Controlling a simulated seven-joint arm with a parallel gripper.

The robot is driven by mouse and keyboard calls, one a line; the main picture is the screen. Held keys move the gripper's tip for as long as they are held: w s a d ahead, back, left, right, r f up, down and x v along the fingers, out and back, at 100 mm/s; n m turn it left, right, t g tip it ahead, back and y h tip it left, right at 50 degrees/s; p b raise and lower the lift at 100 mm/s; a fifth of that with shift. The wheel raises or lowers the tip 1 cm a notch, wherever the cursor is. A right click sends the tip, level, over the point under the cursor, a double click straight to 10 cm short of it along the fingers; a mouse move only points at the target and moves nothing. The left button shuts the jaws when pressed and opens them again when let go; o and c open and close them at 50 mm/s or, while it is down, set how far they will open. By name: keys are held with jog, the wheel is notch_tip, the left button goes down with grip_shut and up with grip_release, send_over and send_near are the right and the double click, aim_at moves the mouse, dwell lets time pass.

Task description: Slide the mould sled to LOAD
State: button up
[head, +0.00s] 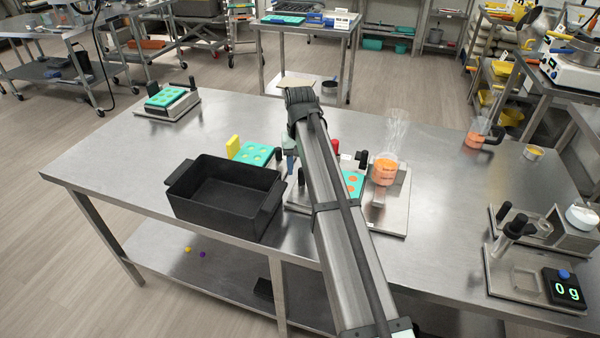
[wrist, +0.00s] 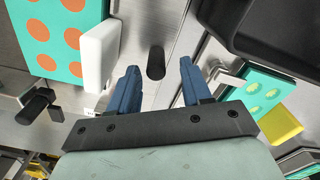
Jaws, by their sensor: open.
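A teal mould with orange-filled cavities (head: 353,183) sits on the depositor's steel plate, partly hidden behind my arm. It shows at the upper left of the wrist view (wrist: 52,38), beside a white block (wrist: 100,55). A black upright knob (wrist: 156,63) stands between and just beyond my fingertips, with a gap on each side. It seems to be the sled's handle, but its link to the mould is not clear. My gripper (wrist: 158,70) is open, with blue fingers pointing down at the knob. In the head view my arm hides most of it. I can read no LOAD mark.
A black bin (head: 225,200) stands left of my gripper, its edge close in the wrist view. Behind it are another teal mould (head: 257,153) and a yellow block (head: 233,147). An orange-filled beaker (head: 384,171) stands right of my arm.

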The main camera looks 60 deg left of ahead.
notch_tip(320, 180, up, 10)
jog(key=shift+r, duration=0.15)
dwell(0.7)
